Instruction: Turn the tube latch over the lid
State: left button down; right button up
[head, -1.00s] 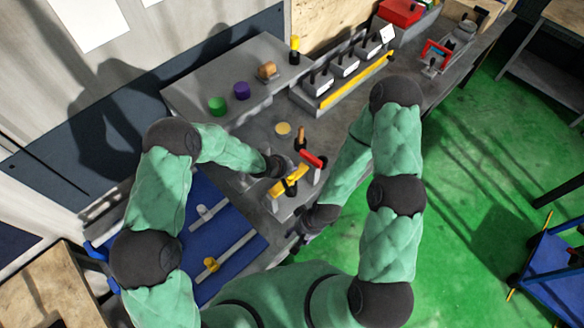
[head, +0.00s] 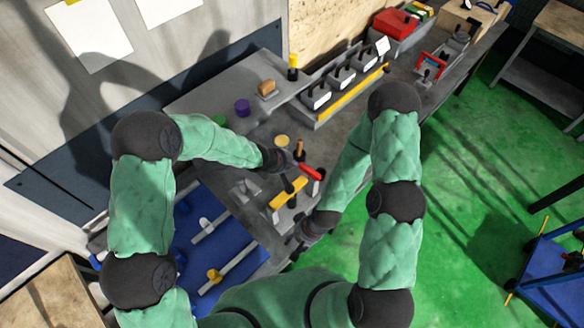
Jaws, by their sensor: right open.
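A small fixture stands on the bench in the middle of the head view, with a yellow bar (head: 288,194), a red handle (head: 311,172) and a wooden-brown grip (head: 299,149). Which of these is the tube latch or the lid is too small to tell. My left gripper (head: 284,166) is at the fixture, just left of the red handle and above the yellow bar; its fingers are dark and partly hidden. My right gripper (head: 299,243) is open, low at the bench's front edge, below the fixture and apart from the yellow bar.
A purple cylinder (head: 242,107) and a brown block (head: 267,88) sit on a grey plate behind. A rack with black-handled blocks (head: 343,78) and a yellow strip stands at the back. A blue mat (head: 190,260) with light bars lies left.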

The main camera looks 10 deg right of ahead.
aim_at(304, 167)
jog(key=k, duration=1)
